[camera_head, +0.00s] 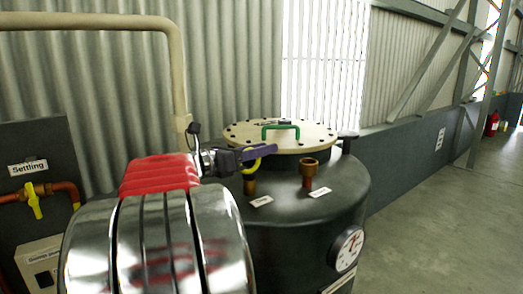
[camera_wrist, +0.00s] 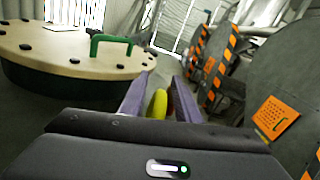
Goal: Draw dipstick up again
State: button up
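The dipstick's yellow ring handle (camera_head: 251,168) shows above a brass-coloured tube (camera_head: 249,187) on the dark tank's top (camera_head: 345,180). The rod is not visible. My gripper (camera_head: 272,149), with purple fingers, is at the ring's height and overlaps it in the head view. In the wrist view the yellow handle (camera_wrist: 158,104) lies between the two fingers of my gripper (camera_wrist: 164,76), with a red patch beside it. The fingers stand apart, and I see no clear grip on the handle.
A round pale lid (camera_head: 240,134) with a green handle (camera_head: 281,127) lies behind the gripper. A second brass fitting (camera_head: 307,170) stands to the right, and a dial gauge (camera_head: 346,248) is on the tank's side. A beige pipe (camera_head: 178,75) rises at left. Open floor lies right.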

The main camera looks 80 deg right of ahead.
grip_shut()
dwell(0.5)
